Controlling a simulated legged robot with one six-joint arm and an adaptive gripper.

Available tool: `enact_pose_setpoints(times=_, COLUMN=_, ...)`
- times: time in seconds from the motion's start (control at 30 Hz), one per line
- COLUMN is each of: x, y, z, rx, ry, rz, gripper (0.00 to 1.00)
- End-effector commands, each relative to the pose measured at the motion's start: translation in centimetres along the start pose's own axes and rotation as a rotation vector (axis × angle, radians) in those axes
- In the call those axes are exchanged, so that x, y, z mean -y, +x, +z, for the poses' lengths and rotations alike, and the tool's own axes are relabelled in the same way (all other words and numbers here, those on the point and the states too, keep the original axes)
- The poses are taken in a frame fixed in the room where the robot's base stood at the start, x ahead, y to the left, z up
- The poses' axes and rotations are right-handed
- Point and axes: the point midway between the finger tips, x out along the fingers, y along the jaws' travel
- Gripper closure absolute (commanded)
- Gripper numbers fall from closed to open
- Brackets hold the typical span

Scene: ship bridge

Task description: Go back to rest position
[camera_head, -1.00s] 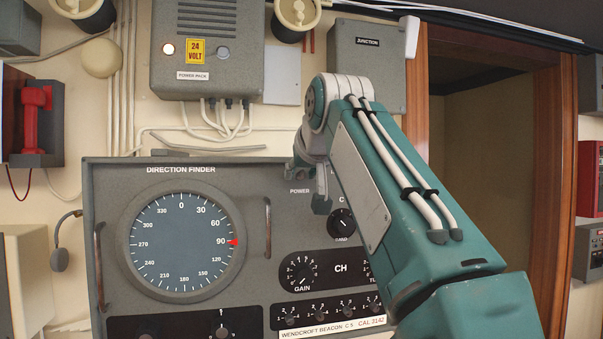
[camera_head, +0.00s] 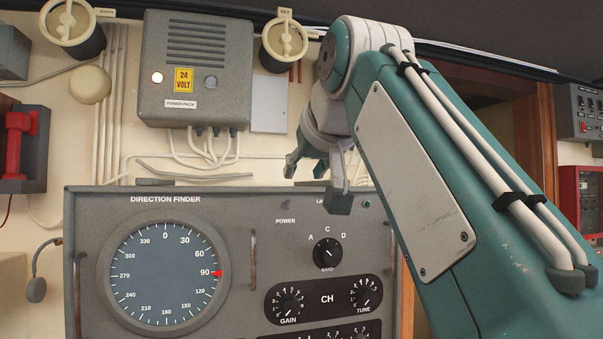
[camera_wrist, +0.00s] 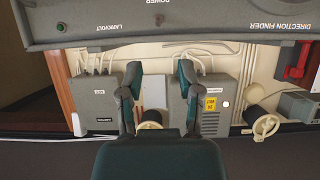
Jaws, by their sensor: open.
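My gripper (camera_head: 316,184) is open and empty. In the head view it hangs from the raised arm, in front of the wall above the direction finder's top edge, to the right of centre. In the wrist view, which is upside down, the two fingers of my gripper (camera_wrist: 158,72) stand apart with nothing between them. The direction finder panel (camera_head: 238,205) is in the lower part of the head view. Its POWER switch (camera_head: 285,207) shows just below the gripper. My arm hides the panel's right end.
A grey power pack (camera_head: 194,70) with cables hangs on the wall left of my gripper. Round cream-topped fittings (camera_head: 284,40) are near the top. A red handset (camera_head: 17,145) is at the left. A wood-framed doorway (camera_head: 538,130) is behind my arm.

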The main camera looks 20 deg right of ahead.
Motion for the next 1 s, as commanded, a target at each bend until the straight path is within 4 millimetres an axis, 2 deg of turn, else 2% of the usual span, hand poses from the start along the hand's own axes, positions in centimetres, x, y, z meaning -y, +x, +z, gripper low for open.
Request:
enact_pose_setpoints(times=0.3, x=0.0, y=0.1, z=0.2, rx=0.006, ry=0.0, rz=0.0, gripper=0.54)
enact_pose_setpoints(times=0.37, x=0.0, y=0.4, z=0.8, rx=0.018, ry=0.0, rz=0.0, gripper=0.54)
enact_pose_setpoints(times=0.47, x=0.0, y=1.1, z=2.6, rx=0.057, ry=0.0, rz=0.0, gripper=0.54)
enact_pose_setpoints(times=0.77, x=0.0, y=3.6, z=11.9, rx=0.206, ry=0.001, rz=0.0, gripper=0.54)
enact_pose_setpoints(times=1.0, x=0.0, y=5.2, z=21.4, rx=0.324, ry=0.001, rz=0.0, gripper=0.54)
